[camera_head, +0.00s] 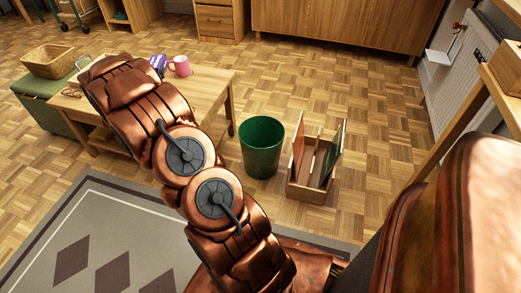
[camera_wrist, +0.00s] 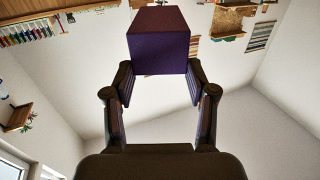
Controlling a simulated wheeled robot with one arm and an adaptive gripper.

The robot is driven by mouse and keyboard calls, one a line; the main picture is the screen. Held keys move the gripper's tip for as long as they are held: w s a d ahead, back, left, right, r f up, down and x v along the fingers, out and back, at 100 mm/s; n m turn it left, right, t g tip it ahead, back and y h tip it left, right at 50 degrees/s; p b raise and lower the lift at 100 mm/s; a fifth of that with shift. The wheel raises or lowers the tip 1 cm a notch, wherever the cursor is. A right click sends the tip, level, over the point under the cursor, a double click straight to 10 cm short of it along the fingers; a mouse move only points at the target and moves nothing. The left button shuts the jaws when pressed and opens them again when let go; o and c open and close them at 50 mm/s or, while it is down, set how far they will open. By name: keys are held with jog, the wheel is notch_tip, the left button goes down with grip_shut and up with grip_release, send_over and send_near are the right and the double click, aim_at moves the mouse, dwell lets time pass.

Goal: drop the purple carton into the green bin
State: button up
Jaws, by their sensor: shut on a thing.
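The purple carton (camera_wrist: 160,42) is between the two fingers of my gripper (camera_wrist: 160,82) in the wrist view. The fingers are shut on its sides. In the head view a small part of the purple carton (camera_head: 158,62) shows behind my arm, above the wooden table; my gripper is hidden there by the arm. The green bin (camera_head: 262,148) stands upright on the parquet floor, to the right of the table and apart from the carton. I see no contents in the bin.
A pink mug (camera_head: 180,66) stands on the wooden table (camera_head: 205,90). A wooden crate (camera_head: 306,187) with upright boards or records is right of the bin. A wicker basket (camera_head: 50,60) sits on a green chest (camera_head: 45,88) at left. Floor behind the bin is clear.

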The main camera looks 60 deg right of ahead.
jog(key=s+d+f+m+g+h+b, duration=0.1)
jog(key=s+d+f+m+g, duration=0.2)
jog(key=s+d+f+g, duration=0.5)
jog(key=s+d+f+m+g+h, duration=0.1)
jog(key=s+d+f+m+g, duration=0.2)
jog(key=s+d, duration=0.6)
jog(key=s+a+f+m+g+y+b, duration=0.1)
jog(key=s+f+m+g+b, duration=0.3)
jog(key=s+f, duration=1)
notch_tip(320, 180, down, 3)
jog(key=shift+s+a+m+g+b, duration=0.3)
jog(key=shift+m+g+b, duration=0.1)
jog(key=shift+g+b, duration=0.35)
jog(key=o, duration=0.9)
jog(key=shift+o, duration=0.2)
